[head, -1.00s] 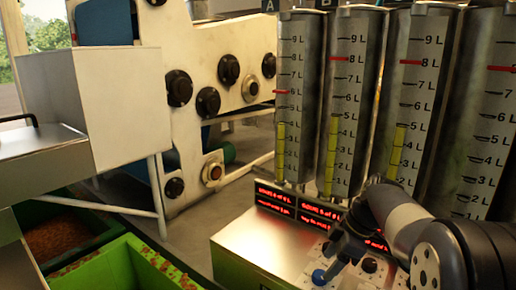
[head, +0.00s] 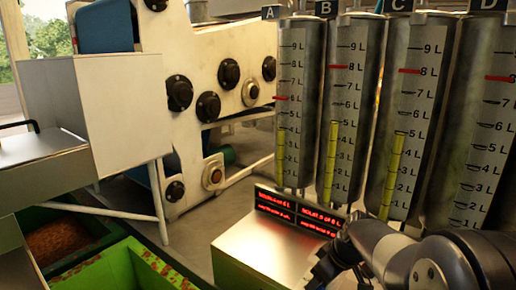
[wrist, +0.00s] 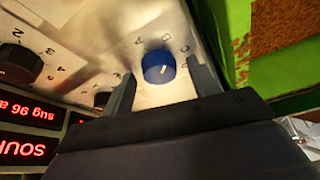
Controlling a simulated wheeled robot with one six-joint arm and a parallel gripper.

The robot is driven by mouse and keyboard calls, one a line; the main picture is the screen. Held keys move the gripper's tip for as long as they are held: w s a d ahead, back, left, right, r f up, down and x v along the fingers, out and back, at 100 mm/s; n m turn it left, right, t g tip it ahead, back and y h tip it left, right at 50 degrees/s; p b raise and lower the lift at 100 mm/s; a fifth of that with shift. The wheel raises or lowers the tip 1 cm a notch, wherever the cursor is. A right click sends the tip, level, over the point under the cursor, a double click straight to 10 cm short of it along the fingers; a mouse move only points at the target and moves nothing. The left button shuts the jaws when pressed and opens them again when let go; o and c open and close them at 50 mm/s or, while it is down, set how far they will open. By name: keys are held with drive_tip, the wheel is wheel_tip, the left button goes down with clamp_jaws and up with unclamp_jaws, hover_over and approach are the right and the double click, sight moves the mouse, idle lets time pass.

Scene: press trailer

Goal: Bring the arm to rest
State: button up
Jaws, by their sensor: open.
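My arm reaches in from the lower right of the head view, with my gripper (head: 325,270) low over the metal control box (head: 262,252). In the wrist view my gripper (wrist: 163,82) is open, with its two dark fingers apart. A blue knob (wrist: 158,68) with a pale pointer mark shows between and beyond the fingertips, on a lettered panel. I cannot tell whether a finger touches it. The knob is not visible in the head view. Black numbered dials, one at the left (wrist: 18,65) and one lower (wrist: 103,97), sit on the same panel.
Gauge cylinders A (head: 302,105), B (head: 348,105), C (head: 408,110) and D (head: 478,120) stand close behind my arm. Red displays (head: 296,212) face front. A white machine (head: 225,110) stands behind left. Green bins (head: 110,270) lie lower left, with a white hopper (head: 125,120) above.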

drive_tip(key=shift+s+a+m+t+h+p, duration=0.1)
drive_tip(key=shift+m+t+h+p, duration=0.3)
drive_tip(key=shift+m+p, duration=0.9)
drive_tip(key=shift+a+m+t+h+p, duration=0.1)
drive_tip(key=shift+m+h+p, duration=0.65)
drive_tip(key=shift+m, duration=0.95)
drive_tip(key=shift+a+m+h, duration=0.1)
drive_tip(key=shift+m+h, duration=0.65)
drive_tip(key=shift+m, duration=1.45)
drive_tip(key=shift+s+r, duration=0.25)
drive_tip(key=shift+r, duration=0.45)
